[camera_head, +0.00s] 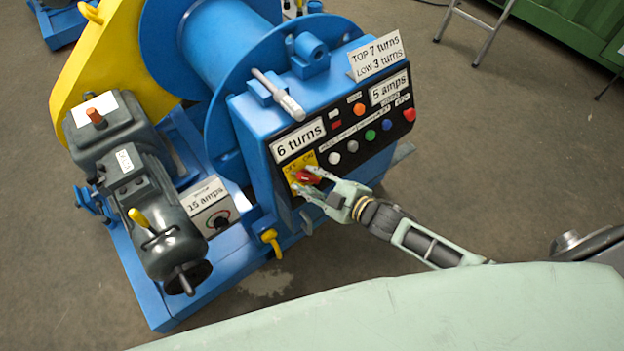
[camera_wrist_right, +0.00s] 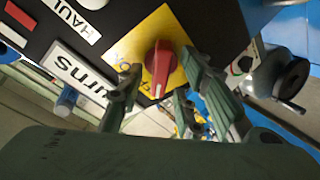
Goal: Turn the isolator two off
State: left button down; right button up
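A red rotary isolator knob (camera_head: 307,177) sits on a yellow plate (camera_head: 292,169) marked OFF and ON, at the lower left of the black control panel. In the right wrist view the red knob (camera_wrist_right: 160,64) stands on its yellow plate (camera_wrist_right: 169,25). My right gripper (camera_head: 308,180) is at the knob, its fingers open. In the right wrist view the gripper (camera_wrist_right: 160,90) has one finger on each side of the knob, with gaps visible; contact cannot be told. Which switch is isolator two cannot be read. My left gripper is not in view.
The blue winch housing (camera_head: 245,115) carries the panel with several coloured buttons and a "6 turns" label (camera_head: 298,139). A grey box labelled "15 amps" (camera_head: 207,207) with a dial is at lower left. Open floor (camera_head: 480,150) lies to the right.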

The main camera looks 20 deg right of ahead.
jog(key=v, duration=1.2)
dwell(0.3)
jog(key=s+d+f+m+g+h, duration=0.1)
jog(key=s+d+f+m+h, duration=0.15)
jog(key=f, duration=0.65)
jog(key=s+d+f+m+g+h, duration=0.2)
jog(key=s+d+f, duration=0.2)
jog(key=f, duration=0.4)
jog(key=s+d+f+m+g+h, duration=0.1)
jog(key=s+d+f+m+h, duration=0.15)
jog(key=f, duration=0.65)
jog(key=s+a+f+m+g, duration=0.2)
jog(key=s+f, duration=0.5)
jog(key=s, duration=0.5)
jog(key=s+a+f+m+g, duration=0.3)
jog(key=s+f, duration=0.4)
jog(key=s, duration=0.5)
jog(key=a+g, duration=0.1)
jog(key=g, duration=0.1)
jog(key=shift+s+g, duration=0.2)
jog(key=shift+g, duration=0.1)
jog(key=shift+f, duration=0.15)
